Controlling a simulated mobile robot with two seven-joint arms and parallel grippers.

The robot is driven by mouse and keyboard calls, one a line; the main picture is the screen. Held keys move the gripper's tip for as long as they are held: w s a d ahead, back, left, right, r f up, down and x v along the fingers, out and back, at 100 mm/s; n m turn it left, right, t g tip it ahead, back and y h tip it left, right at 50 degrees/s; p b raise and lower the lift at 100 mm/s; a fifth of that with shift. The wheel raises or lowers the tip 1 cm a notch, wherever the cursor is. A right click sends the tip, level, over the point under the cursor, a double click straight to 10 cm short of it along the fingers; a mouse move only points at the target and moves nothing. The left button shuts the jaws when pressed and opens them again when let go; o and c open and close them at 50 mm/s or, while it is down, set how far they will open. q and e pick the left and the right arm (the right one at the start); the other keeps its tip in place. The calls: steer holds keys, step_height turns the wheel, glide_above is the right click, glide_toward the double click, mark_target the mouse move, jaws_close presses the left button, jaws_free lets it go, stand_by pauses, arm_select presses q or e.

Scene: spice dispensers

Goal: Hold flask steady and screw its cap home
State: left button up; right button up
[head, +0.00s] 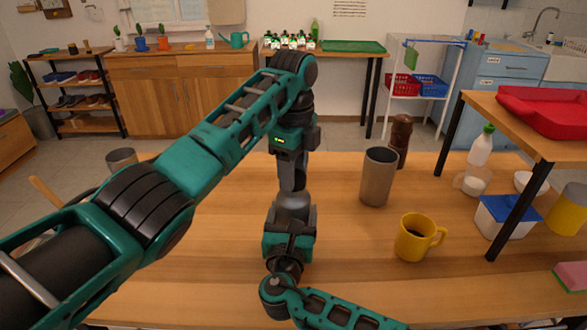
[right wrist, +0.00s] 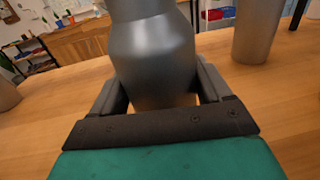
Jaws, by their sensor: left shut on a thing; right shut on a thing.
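A grey metal flask (head: 293,204) stands upright on the wooden table, near the middle of the head view. In the right wrist view the flask (right wrist: 152,55) fills the space between the fingers. My right gripper (right wrist: 155,88) is shut on its body from the near side. My left gripper (head: 292,182) comes down from above, directly over the flask's top, and is shut. The cap is hidden at the left gripper's fingers, so I cannot tell how it sits on the neck.
A tall grey tumbler (head: 378,180), a dark pepper mill (head: 401,138) and a yellow mug (head: 415,238) stand to the right. Another cup (head: 121,161) stands left.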

arm_select(q)
steer(key=shift+m, duration=1.6)
jaws_close()
steer(key=o, duration=1.3)
jaws_free()
step_height(320, 180, up, 12)
